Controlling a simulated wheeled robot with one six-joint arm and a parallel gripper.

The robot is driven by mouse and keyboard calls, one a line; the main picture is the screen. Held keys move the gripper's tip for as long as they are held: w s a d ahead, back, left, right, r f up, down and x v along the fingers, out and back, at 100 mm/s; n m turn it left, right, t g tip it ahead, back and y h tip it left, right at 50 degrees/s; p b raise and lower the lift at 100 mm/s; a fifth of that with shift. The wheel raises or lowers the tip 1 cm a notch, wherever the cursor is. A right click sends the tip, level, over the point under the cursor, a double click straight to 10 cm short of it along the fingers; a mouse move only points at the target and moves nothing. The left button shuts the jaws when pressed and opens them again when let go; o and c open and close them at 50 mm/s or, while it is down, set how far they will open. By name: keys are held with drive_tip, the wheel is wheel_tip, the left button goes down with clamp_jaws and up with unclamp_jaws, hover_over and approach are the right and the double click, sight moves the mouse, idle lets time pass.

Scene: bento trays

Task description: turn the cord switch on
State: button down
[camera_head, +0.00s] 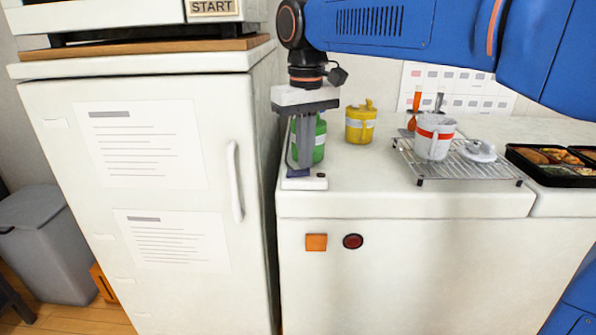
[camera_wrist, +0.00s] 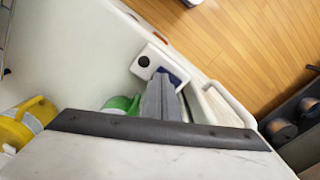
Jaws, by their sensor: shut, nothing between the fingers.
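The cord switch (camera_head: 316,184) is a small white block near the front left corner of the counter top. It has a dark round spot at one end and a dark blue part. In the wrist view the switch (camera_wrist: 152,52) lies just beyond my fingertips, with the black spot clear of them and the blue part partly hidden by them. My gripper (camera_head: 299,171) points down over the switch, its fingers shut and empty. It also shows in the wrist view (camera_wrist: 161,80). I cannot tell whether the tips touch the switch.
A green container (camera_head: 319,143) stands close behind my fingers, and a yellow one (camera_head: 361,124) is behind it to the right. A wire rack (camera_head: 458,176) holds a white cup (camera_head: 434,138). A white fridge (camera_head: 150,275) stands close on the left. The counter's front middle is clear.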

drive_tip(key=shift+f, duration=0.6)
idle(0.4)
wheel_tip(320, 180, up, 7)
idle(1.1)
drive_tip(key=shift+m+t, duration=0.5)
drive_tip(key=shift+m, duration=0.1)
drive_tip(key=s+d+f, duration=0.1)
drive_tip(key=d, duration=0.2)
drive_tip(key=s+d+f, duration=0.1)
drive_tip(key=d, duration=0.2)
drive_tip(key=s+d+f, duration=0.1)
drive_tip(key=d, duration=0.1)
drive_tip(key=shift+s+d+f, duration=0.15)
drive_tip(key=shift+d+f, duration=0.05)
drive_tip(key=shift+d, duration=0.2)
drive_tip(key=s+d+f+m+t, duration=0.2)
drive_tip(key=s+d+f, duration=0.6)
drive_tip(key=f, duration=0.3)
drive_tip(key=s+d+f+m+t, duration=0.1)
drive_tip(key=s+d+f+m, duration=0.1)
drive_tip(key=s+d+f, duration=0.7)
drive_tip(key=shift+s+d+f+t, duration=0.2)
drive_tip(key=shift+d+f+t, duration=0.3)
drive_tip(key=shift+f, duration=0.45)
